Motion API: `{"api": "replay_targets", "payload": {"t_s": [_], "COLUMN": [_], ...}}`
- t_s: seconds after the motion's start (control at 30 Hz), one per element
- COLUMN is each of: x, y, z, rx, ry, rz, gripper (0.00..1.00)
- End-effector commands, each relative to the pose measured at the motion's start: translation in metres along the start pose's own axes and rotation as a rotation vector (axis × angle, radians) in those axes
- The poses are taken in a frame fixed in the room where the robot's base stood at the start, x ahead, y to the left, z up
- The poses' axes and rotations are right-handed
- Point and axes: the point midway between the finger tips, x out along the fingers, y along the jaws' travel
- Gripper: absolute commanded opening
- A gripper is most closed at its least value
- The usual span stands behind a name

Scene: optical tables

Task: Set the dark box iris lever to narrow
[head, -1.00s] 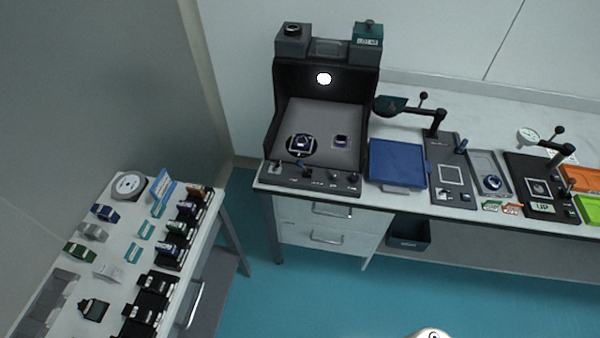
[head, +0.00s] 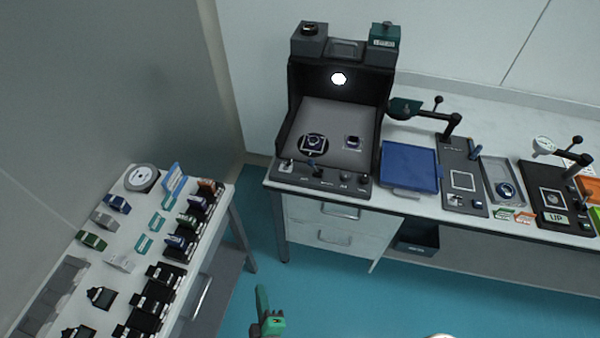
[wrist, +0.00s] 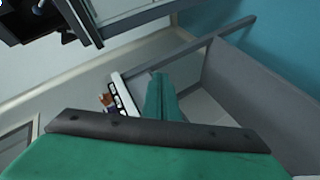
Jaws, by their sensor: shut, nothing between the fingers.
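The dark box (head: 284,142) stands on the back bench, open at the front, with a bright round light on its inner back wall. Its front control strip (head: 300,178) carries a small blue-tipped lever (head: 319,171) and several knobs and switches. The labels are too small to read, so I cannot tell which one is the iris lever or its setting. My green gripper (head: 262,296) is shut and empty, low in front of the bench and apart from the box. In the wrist view its fingers (wrist: 160,97) point away from the camera, and a dark panel with knobs (wrist: 83,22) shows at upper left.
A side table (head: 70,265) with several small modules stands at the left. A blue tray (head: 409,166) and dark fixtures with an overhanging arm (head: 430,116) sit right of the box. Drawers (head: 325,222) are below it. The teal floor in front is clear.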

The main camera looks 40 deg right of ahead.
Motion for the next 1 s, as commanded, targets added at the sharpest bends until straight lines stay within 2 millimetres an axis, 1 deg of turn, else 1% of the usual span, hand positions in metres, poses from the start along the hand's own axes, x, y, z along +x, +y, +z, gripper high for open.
{"api": "replay_targets", "payload": {"t_s": [0.03,0.1,0.17,0.2,0.27,0.3,0.37,0.4,0.5,0.6,0.7,0.8,1.0], "x": [0.021,0.045,0.064,0.075,0.091,0.101,0.112,0.119,0.129,0.133,0.133,0.133,0.133], "y": [0.011,0.028,0.045,0.058,0.079,0.094,0.118,0.133,0.171,0.199,0.218,0.228,0.229], "z": [0.0,0.003,0.004,0.004,0.004,0.003,0.001,-0.001,-0.007,-0.013,-0.016,-0.018,-0.019], "rx": [-0.059,-0.149,-0.221,-0.267,-0.333,-0.374,-0.431,-0.465,-0.533,-0.578,-0.605,-0.618,-0.622], "ry": [-0.035,-0.097,-0.153,-0.193,-0.255,-0.298,-0.364,-0.407,-0.508,-0.589,-0.645,-0.673,-0.681], "rz": [0.037,0.087,0.133,0.165,0.215,0.248,0.299,0.331,0.406,0.464,0.501,0.521,0.524], "gripper": [0.0,0.0,0.0,0.0,0.0,0.0,0.0,0.0,0.0,0.0,0.0,0.0,0.0]}}
